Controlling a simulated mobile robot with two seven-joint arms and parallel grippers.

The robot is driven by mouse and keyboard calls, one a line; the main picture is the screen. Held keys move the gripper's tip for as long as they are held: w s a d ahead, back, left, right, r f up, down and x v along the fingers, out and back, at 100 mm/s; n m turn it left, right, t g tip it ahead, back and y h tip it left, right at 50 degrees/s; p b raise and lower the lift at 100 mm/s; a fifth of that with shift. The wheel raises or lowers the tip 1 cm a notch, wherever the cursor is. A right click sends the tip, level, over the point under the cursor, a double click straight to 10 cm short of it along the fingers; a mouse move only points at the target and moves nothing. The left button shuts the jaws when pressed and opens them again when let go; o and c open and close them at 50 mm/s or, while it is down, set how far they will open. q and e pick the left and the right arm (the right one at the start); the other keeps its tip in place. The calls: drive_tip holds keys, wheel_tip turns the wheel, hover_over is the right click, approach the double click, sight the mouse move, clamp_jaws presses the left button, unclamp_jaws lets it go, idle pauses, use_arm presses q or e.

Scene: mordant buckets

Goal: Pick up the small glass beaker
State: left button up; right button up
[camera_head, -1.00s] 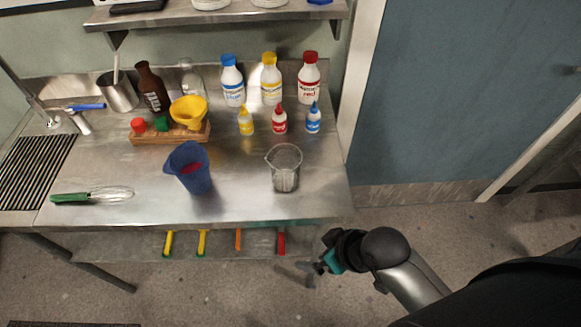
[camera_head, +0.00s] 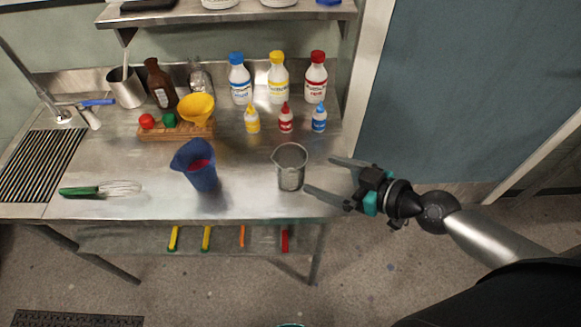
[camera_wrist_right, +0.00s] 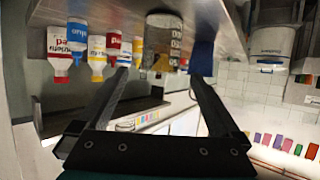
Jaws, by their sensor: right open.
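The small glass beaker (camera_head: 290,168) stands upright near the front right of the steel table, with a greyish see-through wall. My right gripper (camera_head: 320,176) is open and empty at the table's right front edge. Its two fingers point left toward the beaker, with the tips a short way to its right and apart from it. In the right wrist view the beaker (camera_wrist_right: 163,38) shows printed marks, ahead of the gap between my open fingers (camera_wrist_right: 160,76). My left gripper is not in view.
A blue jug (camera_head: 197,168) holding something red stands left of the beaker. Small dropper bottles (camera_head: 285,118) and larger colour bottles (camera_head: 278,80) stand behind it. A whisk (camera_head: 105,188) lies at the left. The table is bare between jug and beaker.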

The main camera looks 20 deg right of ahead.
drive_tip(key=p, duration=0.1)
approach(280, 162)
drive_tip(key=x, duration=0.4)
drive_tip(key=shift+w+a+r, duration=0.15)
drive_tip(key=shift+w, duration=0.1)
drive_tip(key=shift+f+x, duration=0.15)
drive_tip(key=shift+x, duration=1.2)
drive_tip(key=shift+f+x, duration=0.15)
drive_tip(key=shift+x, duration=1.2)
drive_tip(key=shift+s, duration=0.1)
drive_tip(key=shift+c, duration=0.2)
drive_tip(key=c, duration=1.2)
